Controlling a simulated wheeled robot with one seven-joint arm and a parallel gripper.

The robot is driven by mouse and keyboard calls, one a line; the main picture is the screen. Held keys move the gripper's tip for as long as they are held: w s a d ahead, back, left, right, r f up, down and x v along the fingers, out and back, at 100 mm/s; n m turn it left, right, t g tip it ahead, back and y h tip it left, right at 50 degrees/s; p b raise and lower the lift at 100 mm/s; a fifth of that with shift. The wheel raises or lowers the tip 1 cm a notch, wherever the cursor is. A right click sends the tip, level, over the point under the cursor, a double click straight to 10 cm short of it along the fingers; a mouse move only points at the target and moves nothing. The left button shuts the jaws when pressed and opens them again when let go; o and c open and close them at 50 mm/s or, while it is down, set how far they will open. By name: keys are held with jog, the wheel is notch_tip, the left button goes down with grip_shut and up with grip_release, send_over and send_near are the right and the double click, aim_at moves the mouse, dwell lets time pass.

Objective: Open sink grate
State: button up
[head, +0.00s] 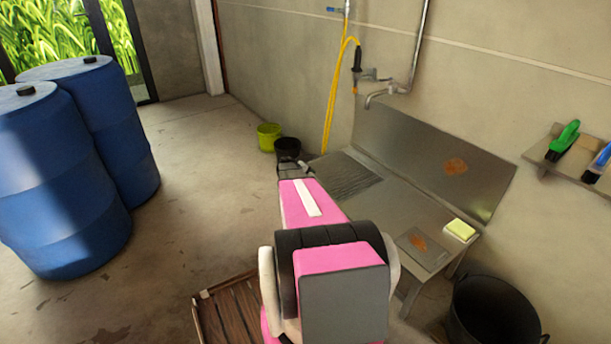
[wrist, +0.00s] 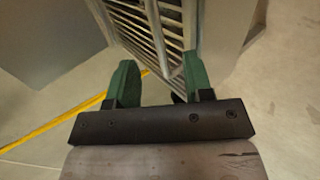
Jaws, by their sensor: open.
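The sink grate (head: 350,177) is a dark ribbed panel. It lies in the left end of the metal sink counter (head: 405,205) and looks roughly flat. In the wrist view the grate's metal bars (wrist: 150,22) fill the upper middle. My gripper (wrist: 158,66) has two green fingers spread apart, with the grate's near edge reaching down between them. The right finger is close beside that edge; I cannot tell if it touches. In the head view my gripper (head: 292,165) is at the grate's left edge, partly hidden by my pink arm.
A tap (head: 380,95) and a yellow hose (head: 333,105) hang above the sink. A yellow sponge (head: 460,229) lies on the counter's right end.

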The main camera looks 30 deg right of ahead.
jog(key=shift+x, duration=2.8)
grip_shut()
jog(key=shift+a, duration=0.1)
